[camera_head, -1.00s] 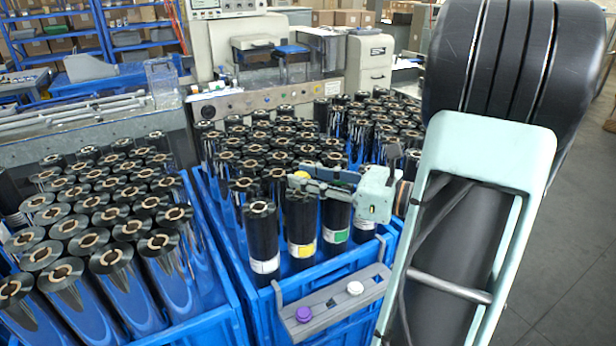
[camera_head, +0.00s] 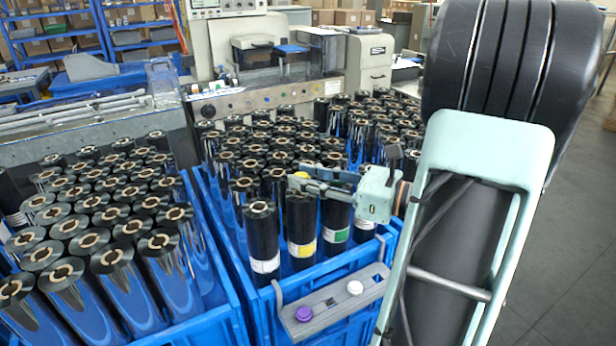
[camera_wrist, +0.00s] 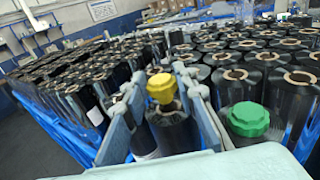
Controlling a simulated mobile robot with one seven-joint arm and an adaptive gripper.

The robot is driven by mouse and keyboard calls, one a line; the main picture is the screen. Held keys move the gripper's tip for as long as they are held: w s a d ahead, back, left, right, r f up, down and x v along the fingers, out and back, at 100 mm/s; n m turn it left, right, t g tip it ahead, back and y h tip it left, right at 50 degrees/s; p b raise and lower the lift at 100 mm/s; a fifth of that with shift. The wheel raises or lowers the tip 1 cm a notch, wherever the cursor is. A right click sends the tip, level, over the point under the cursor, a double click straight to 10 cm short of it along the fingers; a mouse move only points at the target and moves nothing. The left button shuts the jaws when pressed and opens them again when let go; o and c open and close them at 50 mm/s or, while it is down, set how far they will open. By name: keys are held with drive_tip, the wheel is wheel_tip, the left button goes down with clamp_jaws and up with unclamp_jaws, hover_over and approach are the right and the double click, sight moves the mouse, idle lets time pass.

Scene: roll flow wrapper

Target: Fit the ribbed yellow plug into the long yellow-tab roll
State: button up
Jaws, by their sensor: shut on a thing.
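The ribbed yellow plug (camera_wrist: 161,87) is between the fingertips of my gripper (camera_wrist: 158,78) in the wrist view, and the gripper is shut on it. The plug is upright at the top of a dark roll (camera_wrist: 172,128). In the head view my gripper (camera_head: 298,181) is at the top of the long yellow-tab roll (camera_head: 301,222), which stands at the front of the blue crate. Only a little of the plug shows there. The fingers hide the roll's bore, so I cannot tell how deep the plug's stem sits.
A white-tab roll (camera_head: 262,238) stands to the left and a green-tab roll (camera_head: 336,222) to the right. A green plug (camera_wrist: 247,119) sits close by. A grey rack (camera_head: 330,302) on the blue crate (camera_head: 262,318) holds a purple plug (camera_head: 304,313) and a white plug (camera_head: 355,287).

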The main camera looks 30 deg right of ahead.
drive_tip(key=shift+r, duration=0.1)
drive_tip(key=shift+r+p, duration=0.7)
drive_tip(key=shift+p, duration=0.05)
idle(0.6)
drive_tip(key=o, duration=0.5)
drive_tip(key=shift+c, duration=0.2)
drive_tip(key=p+v, duration=0.1)
drive_tip(key=v, duration=1)
idle(0.4)
drive_tip(key=shift+f, duration=0.1)
idle(0.4)
